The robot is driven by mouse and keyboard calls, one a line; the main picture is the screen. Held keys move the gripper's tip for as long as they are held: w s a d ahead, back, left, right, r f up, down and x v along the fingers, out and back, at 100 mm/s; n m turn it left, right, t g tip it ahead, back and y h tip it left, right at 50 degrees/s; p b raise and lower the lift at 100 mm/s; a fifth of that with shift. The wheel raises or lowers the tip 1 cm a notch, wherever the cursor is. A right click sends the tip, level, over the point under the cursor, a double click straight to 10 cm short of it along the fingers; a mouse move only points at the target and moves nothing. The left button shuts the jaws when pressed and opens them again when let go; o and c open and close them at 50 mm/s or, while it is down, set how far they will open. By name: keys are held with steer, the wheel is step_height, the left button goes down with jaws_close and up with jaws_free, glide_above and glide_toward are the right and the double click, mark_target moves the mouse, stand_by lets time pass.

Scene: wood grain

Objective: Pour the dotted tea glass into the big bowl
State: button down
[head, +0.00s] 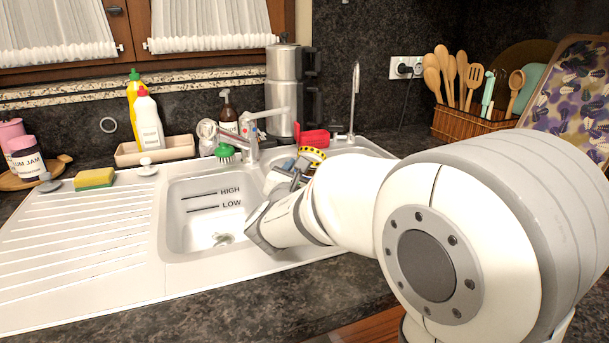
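My arm reaches from the right over the double sink. My gripper (287,172) is at the divider between the two basins, pointing away from me, and is mostly hidden behind my own wrist. I cannot tell whether its fingers are open or shut, or whether they hold anything. I cannot make out a dotted tea glass or a big bowl in this view. My arm hides much of the right basin.
The left basin (205,215), marked HIGH and LOW, looks empty. A faucet (252,140) and steel double teapot (283,90) stand behind the sink. A utensil basket (470,124) is right.

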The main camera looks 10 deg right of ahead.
steer(key=shift+a+f+m+b, duration=0.1)
steer(key=shift+m+b, duration=0.4)
steer(key=shift+b, duration=0.4)
steer(key=shift+w+a+m+b, duration=0.1)
steer(key=shift+m+b, duration=0.4)
steer(key=shift+b, duration=0.45)
steer(key=shift+b, duration=0.3)
steer(key=shift+f+m+b, duration=0.1)
steer(key=shift+m+b, duration=0.7)
steer(key=shift+b, duration=0.45)
steer(key=shift+a, duration=0.15)
steer(key=shift+f+m+b, duration=0.15)
steer(key=shift+m+b, duration=0.45)
steer(key=shift+b, duration=0.65)
steer(key=m+b, duration=0.1)
steer(key=b, duration=0.2)
steer(key=shift+f, duration=0.1)
